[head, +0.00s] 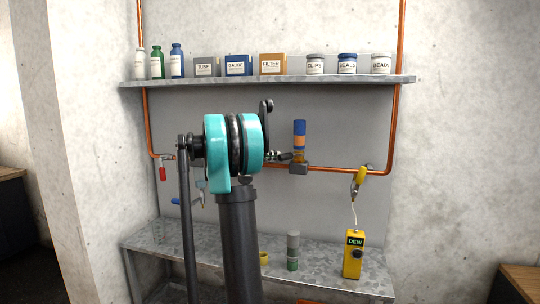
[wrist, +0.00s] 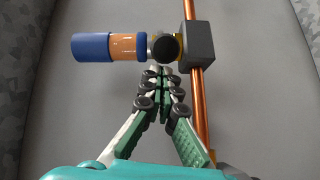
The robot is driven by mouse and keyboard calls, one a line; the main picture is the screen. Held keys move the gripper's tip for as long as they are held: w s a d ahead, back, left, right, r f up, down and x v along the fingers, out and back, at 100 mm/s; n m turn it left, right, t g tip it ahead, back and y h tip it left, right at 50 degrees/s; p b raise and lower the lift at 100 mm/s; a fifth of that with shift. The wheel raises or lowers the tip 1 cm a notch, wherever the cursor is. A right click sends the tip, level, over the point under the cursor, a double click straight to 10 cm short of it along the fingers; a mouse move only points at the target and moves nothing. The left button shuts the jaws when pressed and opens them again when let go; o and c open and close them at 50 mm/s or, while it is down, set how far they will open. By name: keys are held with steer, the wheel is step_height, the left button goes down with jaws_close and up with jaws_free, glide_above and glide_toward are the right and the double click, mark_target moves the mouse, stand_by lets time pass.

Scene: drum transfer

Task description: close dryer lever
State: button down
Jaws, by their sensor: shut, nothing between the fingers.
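The dryer is a blue-capped orange cylinder (head: 299,135) standing upright on a grey block (head: 298,168) on the copper pipe. In the wrist view its blue cap (wrist: 92,47) points left and the grey block (wrist: 202,45) is at right. Between them is a silver and brass neck with a round black part (wrist: 164,49). I cannot tell whether this black part is the dryer lever. My gripper (wrist: 164,78) is shut and empty, its tips close to the neck. In the head view my gripper (head: 291,156) is just left of the dryer, partly hidden by my arm.
A red-handled valve (head: 162,173) and a blue handle (head: 180,202) are at left. A yellow-handled valve (head: 360,176) is at right, above a yellow DEW meter (head: 353,254). A shelf (head: 220,82) with bottles, boxes and jars is above; a metal bench (head: 325,280) is below.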

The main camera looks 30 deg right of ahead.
steer(key=shift+s, duration=0.1)
stand_by(0.3)
steer(key=shift+s+n+t, duration=0.35)
steer(key=shift+n+t, duration=0.05)
steer(key=shift+t, duration=0.2)
